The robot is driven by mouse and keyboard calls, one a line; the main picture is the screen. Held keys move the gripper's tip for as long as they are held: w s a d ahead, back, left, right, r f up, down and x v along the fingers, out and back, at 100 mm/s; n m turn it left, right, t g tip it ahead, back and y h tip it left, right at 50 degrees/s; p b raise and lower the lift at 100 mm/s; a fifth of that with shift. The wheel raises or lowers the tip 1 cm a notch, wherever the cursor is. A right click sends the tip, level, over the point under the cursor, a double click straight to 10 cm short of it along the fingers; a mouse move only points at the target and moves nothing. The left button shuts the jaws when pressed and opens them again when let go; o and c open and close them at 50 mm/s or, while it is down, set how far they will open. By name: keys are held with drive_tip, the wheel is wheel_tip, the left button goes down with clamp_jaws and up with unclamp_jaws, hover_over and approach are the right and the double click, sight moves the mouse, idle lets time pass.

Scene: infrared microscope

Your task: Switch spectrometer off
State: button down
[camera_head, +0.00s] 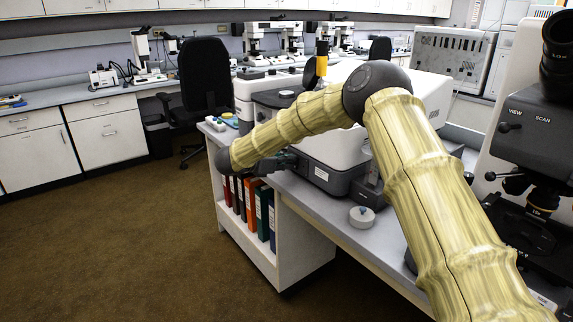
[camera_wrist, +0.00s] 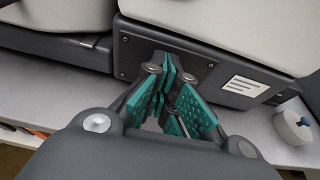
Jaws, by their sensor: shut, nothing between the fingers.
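The spectrometer appears to be the large white and dark grey instrument (camera_head: 335,127) on the bench. Its dark grey lower panel (camera_wrist: 225,68), with a white label at right, fills the middle of the wrist view. My gripper (camera_wrist: 177,88) has teal pads and is shut and empty, its tips in front of this panel, left of the label. I cannot tell whether they touch it. In the head view my gripper (camera_head: 278,163) is partly hidden by my arm, beside the instrument's front. No power switch can be made out; the fingers cover part of the panel.
A small round white container (camera_head: 362,217) with a blue-grey top stands on the bench (camera_head: 325,205), right of the panel. Binders (camera_head: 252,205) fill the shelf below. A microscope (camera_head: 545,130) stands at right. The brown floor at left is clear up to a black chair (camera_head: 205,75).

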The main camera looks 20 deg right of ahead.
drive_tip(key=shift+r, duration=0.1)
drive_tip(key=shift+r, duration=0.75)
drive_tip(key=shift+a, duration=0.45)
drive_tip(key=b+v, duration=0.1)
drive_tip(key=v, duration=1.2)
drive_tip(key=shift+r, duration=0.4)
drive_tip(key=shift+d, duration=0.1)
